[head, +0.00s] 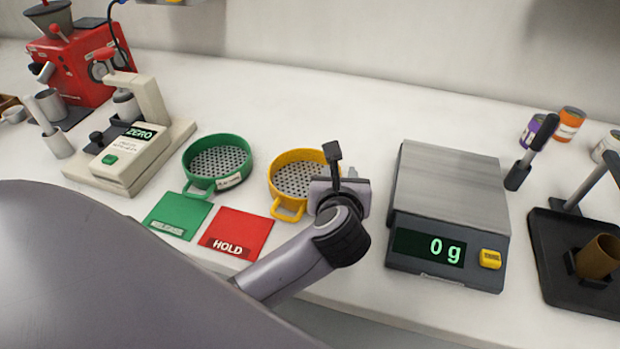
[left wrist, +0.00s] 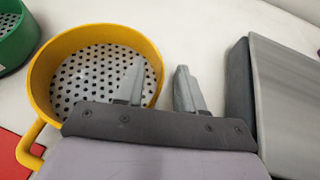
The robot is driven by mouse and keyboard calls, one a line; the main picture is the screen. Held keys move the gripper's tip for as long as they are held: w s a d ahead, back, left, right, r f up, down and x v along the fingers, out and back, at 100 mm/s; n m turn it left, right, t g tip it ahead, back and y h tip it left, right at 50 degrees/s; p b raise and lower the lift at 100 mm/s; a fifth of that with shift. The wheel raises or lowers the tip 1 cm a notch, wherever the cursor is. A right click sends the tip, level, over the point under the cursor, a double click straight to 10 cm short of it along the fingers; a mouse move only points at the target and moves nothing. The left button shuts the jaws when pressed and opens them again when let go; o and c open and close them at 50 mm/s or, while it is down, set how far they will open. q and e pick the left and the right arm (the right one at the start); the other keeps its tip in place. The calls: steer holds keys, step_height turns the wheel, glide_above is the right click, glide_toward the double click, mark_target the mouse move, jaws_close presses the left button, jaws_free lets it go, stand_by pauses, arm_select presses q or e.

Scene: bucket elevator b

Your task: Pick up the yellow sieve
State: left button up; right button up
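The yellow sieve (head: 291,205) stands on the white counter in the middle of the head view. It is round with a perforated grey bottom, and its loop handle points toward the front. In the left wrist view the yellow sieve (left wrist: 41,80) fills the left part. My left gripper (head: 345,174) is at the sieve's right side. Its fingers (left wrist: 160,74) are apart, one over the sieve's inside and one outside its right rim. Nothing is seen between them except the rim; I cannot tell whether they touch it. My right gripper is not in view.
A green sieve (head: 187,168) stands left of the yellow one. Green (head: 176,213) and red HOLD (head: 238,232) cards lie in front. A scale (head: 449,190) reading 0 g stands close on the right. A ZERO device (head: 125,160) is at left. The counter behind is clear.

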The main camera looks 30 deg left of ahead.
arm_select(q)
steer(key=shift+w+a, duration=0.1)
jaws_close()
stand_by(0.3)
